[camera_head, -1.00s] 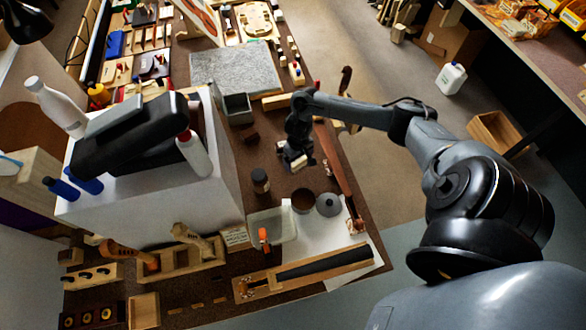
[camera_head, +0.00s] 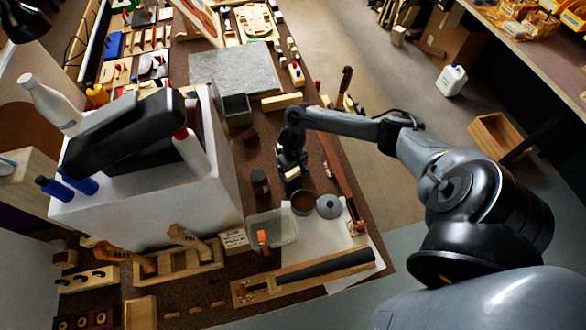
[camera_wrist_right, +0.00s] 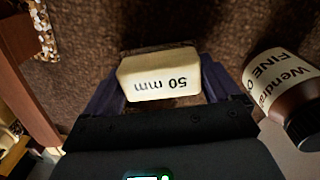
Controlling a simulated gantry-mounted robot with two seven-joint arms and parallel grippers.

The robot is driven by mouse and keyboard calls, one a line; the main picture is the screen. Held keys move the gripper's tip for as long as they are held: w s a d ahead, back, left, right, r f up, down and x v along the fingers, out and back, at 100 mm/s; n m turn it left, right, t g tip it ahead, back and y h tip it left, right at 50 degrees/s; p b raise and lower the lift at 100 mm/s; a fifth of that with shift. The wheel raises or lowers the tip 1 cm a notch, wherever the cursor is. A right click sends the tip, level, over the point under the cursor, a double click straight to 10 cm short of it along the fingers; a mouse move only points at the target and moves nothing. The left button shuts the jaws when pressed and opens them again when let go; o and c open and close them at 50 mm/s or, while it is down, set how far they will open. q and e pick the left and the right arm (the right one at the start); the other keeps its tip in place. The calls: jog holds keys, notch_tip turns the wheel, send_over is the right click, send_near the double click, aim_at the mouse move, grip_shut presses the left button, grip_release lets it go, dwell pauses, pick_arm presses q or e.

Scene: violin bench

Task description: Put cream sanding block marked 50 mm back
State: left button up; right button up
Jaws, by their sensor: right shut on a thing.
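The cream sanding block (camera_wrist_right: 160,74) shows in the right wrist view with its "50 mm" marking upside down. My right gripper (camera_wrist_right: 159,80) is shut on it, with a dark finger at each end of the block. Brown speckled bench top shows behind the block; the gap between them cannot be judged. In the head view my right gripper (camera_head: 291,172) points down over the bench, right of a dark jar, with a small pale part of the block at its tip. My left gripper is not in view.
A brown bottle (camera_wrist_right: 288,95) with a white label lies close right of the block in the wrist view.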

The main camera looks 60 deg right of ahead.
jog(key=shift+f, duration=0.1)
jog(key=o, duration=0.7)
notch_tip(320, 180, up, 12)
jog(key=p, duration=0.4)
jog(key=shift+a, duration=0.15)
